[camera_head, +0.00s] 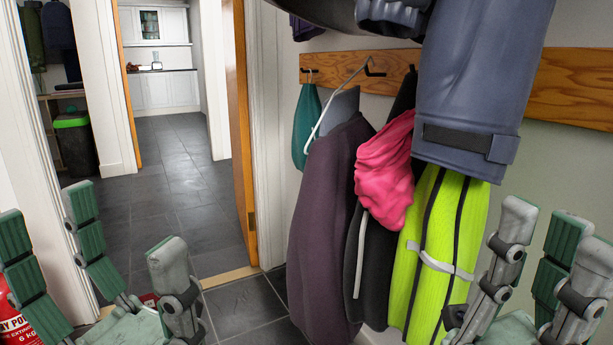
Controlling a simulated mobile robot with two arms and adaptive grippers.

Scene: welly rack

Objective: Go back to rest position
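My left gripper (92,235) shows at the lower left, with its grey and green fingers pointing up and spread apart. Nothing shows between them. My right gripper (545,235) shows at the lower right, also with its fingers up and apart, and it holds nothing that I can see. It is in front of the wall, to the right of the hanging yellow-green garment (427,262). The palms of both grippers are partly cut off by the lower edge. No welly rack or boots can be made out in this view.
A wooden hook board (334,63) holds a purple coat (318,225), a pink item (384,165) and other clothes. An open doorway left of them leads over a dark tiled floor (180,175). A red fire extinguisher (17,325) is partly seen at lower left, close to my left gripper.

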